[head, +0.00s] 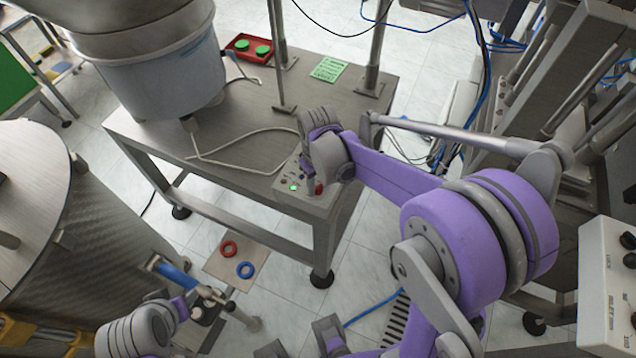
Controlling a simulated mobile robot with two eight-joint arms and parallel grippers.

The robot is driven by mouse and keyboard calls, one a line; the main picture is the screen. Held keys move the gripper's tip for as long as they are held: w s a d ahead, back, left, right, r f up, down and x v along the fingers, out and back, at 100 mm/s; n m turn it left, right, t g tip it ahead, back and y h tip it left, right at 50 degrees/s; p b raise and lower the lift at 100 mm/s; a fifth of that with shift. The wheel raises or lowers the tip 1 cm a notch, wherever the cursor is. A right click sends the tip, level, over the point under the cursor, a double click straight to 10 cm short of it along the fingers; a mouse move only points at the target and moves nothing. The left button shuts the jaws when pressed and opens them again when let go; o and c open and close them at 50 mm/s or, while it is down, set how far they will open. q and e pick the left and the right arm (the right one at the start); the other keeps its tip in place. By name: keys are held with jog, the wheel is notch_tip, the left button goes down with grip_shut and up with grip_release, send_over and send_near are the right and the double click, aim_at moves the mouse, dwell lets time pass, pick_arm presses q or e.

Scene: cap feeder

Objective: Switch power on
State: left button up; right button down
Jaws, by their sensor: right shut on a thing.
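A small control box (284,193) sits on the front right corner of the metal table. Its face shows a lit green light (294,188) and a red knob (318,188). My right gripper (305,170) is at the top of this box, its fingertips down at the panel. It is shut on a small control there, which the gripper mostly hides; I take it to be the power switch. The switch's position cannot be read. My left gripper (205,301) is low at the left, away from the box, and its finger opening is not clear.
The metal table (240,115) carries a large hopper bowl (165,80), a red box with green buttons (250,47) and a green label (329,69). Upright posts and a loose cable stand near the box. A metal drum (95,240) is at left, and a white control box (606,290) at right.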

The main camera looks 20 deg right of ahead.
aim_at(318, 188)
jog(key=shift+m, duration=0.3)
jog(key=c, duration=0.5)
grip_release()
jog(key=shift+r, duration=0.1)
notch_tip(318, 188, up, 11)
jog(key=shift+f+p, duration=0.15)
jog(key=shift+p, duration=0.35)
